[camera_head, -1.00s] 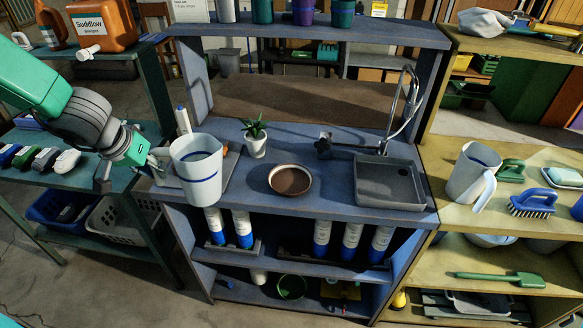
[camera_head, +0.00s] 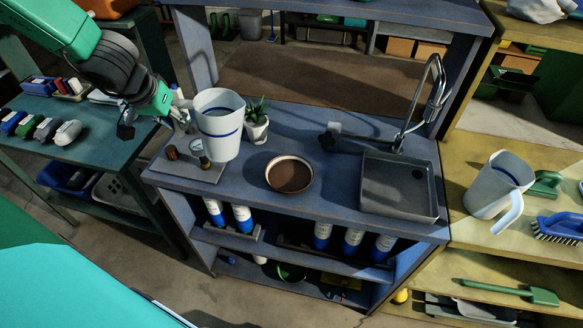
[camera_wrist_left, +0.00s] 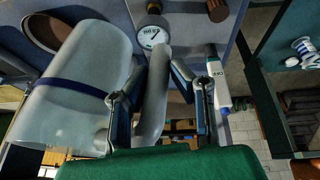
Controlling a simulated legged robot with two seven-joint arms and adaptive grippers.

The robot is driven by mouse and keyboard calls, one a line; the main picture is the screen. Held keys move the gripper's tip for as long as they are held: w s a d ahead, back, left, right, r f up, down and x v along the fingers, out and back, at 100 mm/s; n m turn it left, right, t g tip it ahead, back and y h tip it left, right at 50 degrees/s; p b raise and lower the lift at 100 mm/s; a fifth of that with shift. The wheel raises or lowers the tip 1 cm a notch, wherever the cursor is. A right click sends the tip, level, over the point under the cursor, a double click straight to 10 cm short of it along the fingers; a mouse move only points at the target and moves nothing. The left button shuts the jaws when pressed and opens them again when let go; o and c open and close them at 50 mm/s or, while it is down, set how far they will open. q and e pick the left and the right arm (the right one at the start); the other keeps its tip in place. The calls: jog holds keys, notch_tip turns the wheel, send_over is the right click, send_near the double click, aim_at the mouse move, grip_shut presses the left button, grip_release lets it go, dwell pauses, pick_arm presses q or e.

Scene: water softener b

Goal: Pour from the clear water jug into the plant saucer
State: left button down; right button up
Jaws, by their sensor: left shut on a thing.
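The water jug (camera_head: 218,128) is whitish and translucent with a blue band. My left gripper (camera_head: 186,120) is shut on its handle (camera_wrist_left: 154,95). In the head view the jug is nearly upright, apparently above the counter, left of the plant saucer (camera_head: 289,174). The saucer is round, with a pale rim and a dark brown inside, and sits on the blue counter. In the left wrist view the jug body (camera_wrist_left: 75,90) lies left of the gripper (camera_wrist_left: 160,100). My right gripper is not in view.
A small potted plant (camera_head: 256,130) stands behind the saucer, close right of the jug. A board (camera_head: 190,172) with a gauge lies at the counter's left. A sink (camera_head: 398,187) with a tap is at right. Another jug (camera_head: 496,185) stands on the yellow bench. The counter around the saucer is clear.

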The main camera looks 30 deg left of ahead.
aim_at(203, 113)
pick_arm(q)
jog(key=shift+w+d+r+g+y, duration=0.15)
jog(key=shift+r+y, duration=0.1)
jog(key=shift+r, duration=0.2)
jog(key=shift+s+d+r+g+y, duration=0.15)
jog(key=shift+r+y, duration=0.1)
jog(key=shift+r, duration=0.2)
jog(key=shift+w+d+f+m+g+y, duration=0.1)
jog(key=shift+w+d+m+g+y, duration=0.1)
jog(key=shift+w+d+g+y, duration=0.4)
jog(key=shift+w+d+m+g+y, duration=0.1)
jog(key=shift+w+d+m+y, duration=0.1)
jog(key=shift+d+y, duration=0.7)
jog(key=shift+w+d+f+m+g+y, duration=0.1)
jog(key=shift+w+d+m+g+y, duration=0.2)
jog(key=shift+d+y, duration=0.4)
jog(key=shift+w, duration=0.1)
jog(key=shift+a, duration=0.25)
jog(key=shift+w+d+r+y, duration=0.1)
jog(key=shift+d+y, duration=0.2)
jog(key=shift+w+d+r+g+y, duration=0.35)
jog(key=shift+d+g+y, duration=0.2)
jog(key=shift+y, duration=0.35)
dwell(3.3)
